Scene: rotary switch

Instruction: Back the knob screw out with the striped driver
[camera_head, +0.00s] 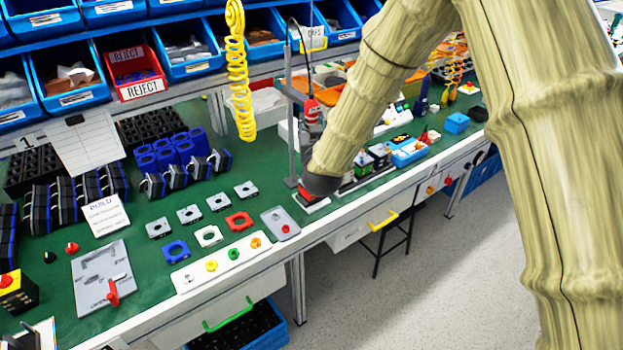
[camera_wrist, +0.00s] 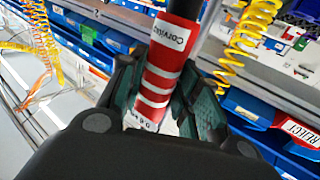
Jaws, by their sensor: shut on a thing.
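The striped driver (camera_wrist: 158,85), red with white bands and a printed label, sits between the fingers of my gripper (camera_wrist: 160,100) in the wrist view. My gripper is shut on it. In the head view the driver's red body (camera_head: 311,108) shows beside a grey post, with a dark cable above it. My gripper (camera_head: 313,128) is partly hidden there by my arm. A small red block (camera_head: 309,194) on a pale base sits at the bench front below my wrist, partly covered. I cannot tell whether it carries the knob screw; the driver's tip is hidden.
A grey post (camera_head: 290,110) stands close left of the driver. A yellow coiled hose (camera_head: 239,70) hangs farther left. Blue bins and a red REJECT bin (camera_head: 131,70) line the shelf. Switch parts, a white button strip (camera_head: 222,262) and a grey tray (camera_head: 280,223) lie on the green bench.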

